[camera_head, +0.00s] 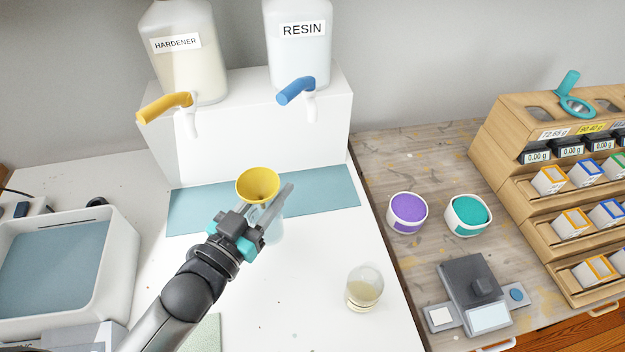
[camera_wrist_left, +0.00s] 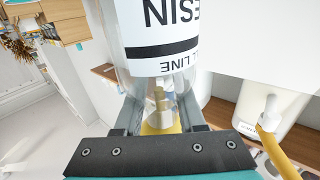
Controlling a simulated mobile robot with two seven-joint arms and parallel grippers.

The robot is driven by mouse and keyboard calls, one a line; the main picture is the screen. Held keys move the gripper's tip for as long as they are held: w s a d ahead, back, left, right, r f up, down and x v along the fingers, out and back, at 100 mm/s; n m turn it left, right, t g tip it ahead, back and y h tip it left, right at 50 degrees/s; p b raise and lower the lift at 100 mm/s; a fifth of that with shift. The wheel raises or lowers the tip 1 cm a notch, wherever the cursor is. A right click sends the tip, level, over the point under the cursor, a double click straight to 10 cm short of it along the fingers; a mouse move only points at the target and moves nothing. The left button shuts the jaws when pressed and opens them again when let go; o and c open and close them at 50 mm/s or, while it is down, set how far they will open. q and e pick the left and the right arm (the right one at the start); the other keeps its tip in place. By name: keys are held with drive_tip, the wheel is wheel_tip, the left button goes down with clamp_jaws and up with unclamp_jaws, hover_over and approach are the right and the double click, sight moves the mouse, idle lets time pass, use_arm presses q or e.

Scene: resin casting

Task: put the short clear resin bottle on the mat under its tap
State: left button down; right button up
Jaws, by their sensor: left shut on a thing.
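My left gripper (camera_head: 268,212) is shut on the clear resin bottle (camera_head: 272,229), which carries a yellow funnel (camera_head: 258,184) on top. In the left wrist view the clear bottle (camera_wrist_left: 122,52) fills the space beyond the fingers, with a white RESIN label and fill line seen upside down. The teal mat (camera_head: 325,191) lies in front of the white dispenser stand. The bottle shows at the mat's front edge, left of the resin tap (camera_head: 297,90) with its blue lever; I cannot tell whether it touches down. My right gripper is out of view.
The hardener tap (camera_head: 165,106) has a yellow lever. A glass cup (camera_head: 364,289) of pale liquid stands front right. Purple (camera_head: 407,213) and teal (camera_head: 468,215) tubs, a scale (camera_head: 475,283) and a wooden rack (camera_head: 500,150) are at right. A white tray (camera_head: 120,240) is at left.

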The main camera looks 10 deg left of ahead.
use_arm(q)
drive_tip(key=shift+s+a+m+g+h+p, duration=0.4)
drive_tip(key=shift+s+h+p, duration=0.3)
drive_tip(key=shift+s+p, duration=0.1)
drive_tip(key=shift+a, duration=0.1)
drive_tip(key=shift+w+f, duration=0.1)
drive_tip(key=f+b+x, duration=0.3)
drive_tip(key=x, duration=1.4)
drive_tip(key=shift+w+f+b, duration=0.2)
drive_tip(key=shift+w+b, duration=0.1)
drive_tip(key=shift+w, duration=0.05)
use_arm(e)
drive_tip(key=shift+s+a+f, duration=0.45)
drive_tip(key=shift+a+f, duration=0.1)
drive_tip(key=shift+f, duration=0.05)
use_arm(q)
drive_tip(key=shift+f, duration=0.15)
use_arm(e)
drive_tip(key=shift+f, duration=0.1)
use_arm(q)
drive_tip(key=c, duration=0.5)
unclamp_jaws()
